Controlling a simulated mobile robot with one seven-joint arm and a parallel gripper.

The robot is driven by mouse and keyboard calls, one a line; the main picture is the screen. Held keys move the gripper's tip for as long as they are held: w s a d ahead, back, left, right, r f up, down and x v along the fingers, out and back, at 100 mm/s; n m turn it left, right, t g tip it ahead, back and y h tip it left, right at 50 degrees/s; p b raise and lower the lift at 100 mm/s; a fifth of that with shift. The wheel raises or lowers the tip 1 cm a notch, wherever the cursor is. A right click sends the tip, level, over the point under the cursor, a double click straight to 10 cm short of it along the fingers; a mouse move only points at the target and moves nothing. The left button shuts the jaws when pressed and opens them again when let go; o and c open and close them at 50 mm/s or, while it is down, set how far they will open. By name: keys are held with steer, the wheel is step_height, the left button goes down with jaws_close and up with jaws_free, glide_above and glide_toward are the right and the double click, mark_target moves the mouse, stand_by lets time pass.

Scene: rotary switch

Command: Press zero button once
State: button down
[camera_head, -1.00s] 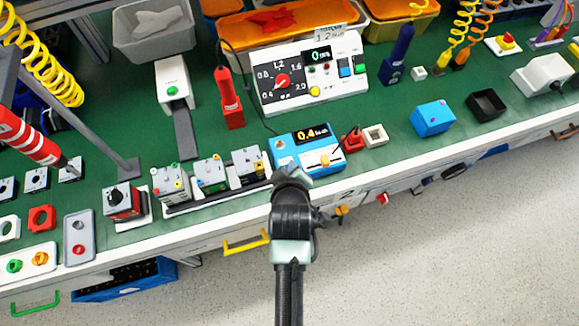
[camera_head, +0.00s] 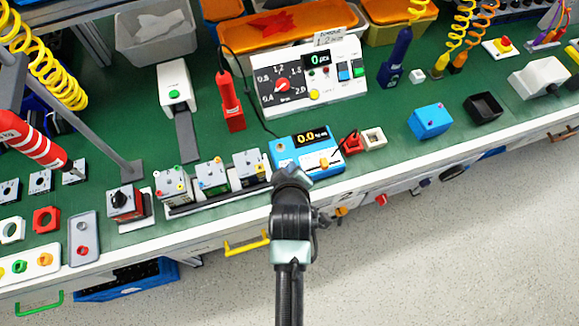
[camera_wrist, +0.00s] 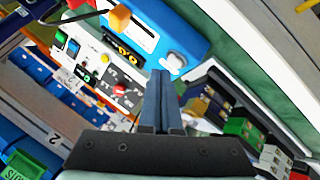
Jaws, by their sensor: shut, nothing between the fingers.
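A blue meter (camera_head: 308,149) stands at the front edge of the green bench, its display (camera_head: 312,136) reading 0.0. A round pale button (camera_head: 281,147) sits on its left part; it also shows in the wrist view (camera_wrist: 175,61). It looks like the zero button, but I cannot read its label. My gripper (camera_head: 290,172) is over the bench edge just in front of the meter. In the wrist view its two fingers (camera_wrist: 162,76) are together, empty, with the tips close beside the button. I cannot tell whether they touch it.
Grey modules (camera_head: 212,176) on a rail stand left of the meter. A red connector (camera_head: 352,143) and a white square block (camera_head: 374,138) are at its right. A white torque panel (camera_head: 309,81) and a red tool (camera_head: 229,101) stand behind. Some green bench top between them is clear.

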steer(key=shift+r, duration=0.1)
step_height(320, 180, up, 5)
steer(key=p, duration=0.4)
steer(key=shift+p, duration=0.4)
stand_by(0.7)
